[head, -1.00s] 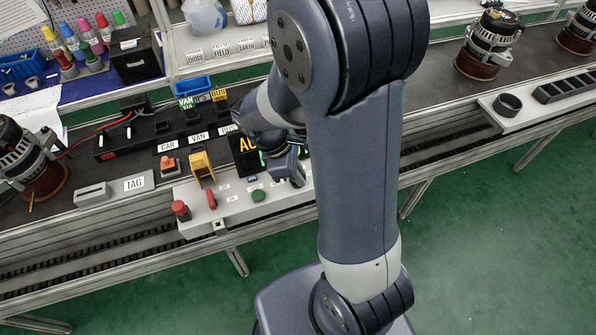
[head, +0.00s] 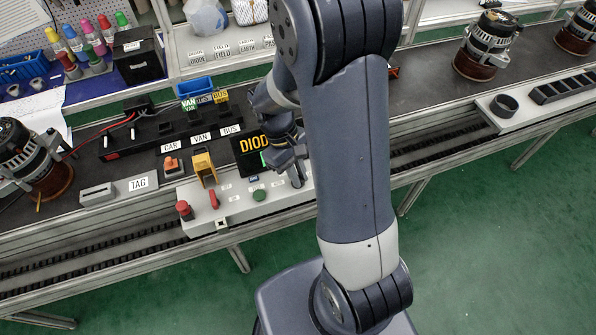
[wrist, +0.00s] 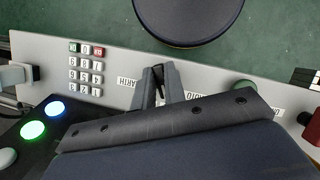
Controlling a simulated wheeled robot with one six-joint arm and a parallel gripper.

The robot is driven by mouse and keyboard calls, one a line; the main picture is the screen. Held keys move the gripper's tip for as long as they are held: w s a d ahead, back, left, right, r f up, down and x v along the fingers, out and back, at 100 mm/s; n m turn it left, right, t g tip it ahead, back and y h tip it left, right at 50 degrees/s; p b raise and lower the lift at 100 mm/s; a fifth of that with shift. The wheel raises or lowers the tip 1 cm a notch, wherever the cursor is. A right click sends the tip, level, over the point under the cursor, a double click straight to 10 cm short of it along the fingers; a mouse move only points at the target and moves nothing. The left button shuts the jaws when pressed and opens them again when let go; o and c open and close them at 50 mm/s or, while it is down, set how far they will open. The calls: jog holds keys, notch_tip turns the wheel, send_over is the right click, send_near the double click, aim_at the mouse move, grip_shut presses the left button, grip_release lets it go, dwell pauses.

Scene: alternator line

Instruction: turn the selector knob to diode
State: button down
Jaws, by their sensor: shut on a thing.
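The grey control panel (head: 240,210) lies along the front of the line. My gripper (head: 296,172) points down at the panel's right part, partly behind my arm in the head view. In the wrist view my gripper (wrist: 157,80) is shut on the selector knob, between upside-down labels. One label, EARTH (wrist: 127,83), is on the left; another, partly covered (wrist: 205,107), is on the right. The fingers hide most of the knob and its pointer direction cannot be made out.
A green button (head: 259,196), a red lever (head: 213,199) and a red mushroom button (head: 184,209) sit on the panel. A keypad (wrist: 86,70) is near the gripper in the wrist view.

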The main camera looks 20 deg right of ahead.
jog(key=shift+m, duration=0.5)
jog(key=c, duration=1.5)
grip_release()
jog(key=shift+o, duration=0.2)
jog(key=v, duration=1)
jog(key=shift+w+r+p, duration=0.25)
jog(key=shift+r+p, duration=0.05)
jog(key=shift+r, duration=0.1)
jog(key=shift+f, duration=0.1)
jog(key=x, duration=1)
jog(key=shift+s+f, duration=0.25)
jog(key=shift+f, duration=0.05)
jog(key=shift+n+b, duration=0.3)
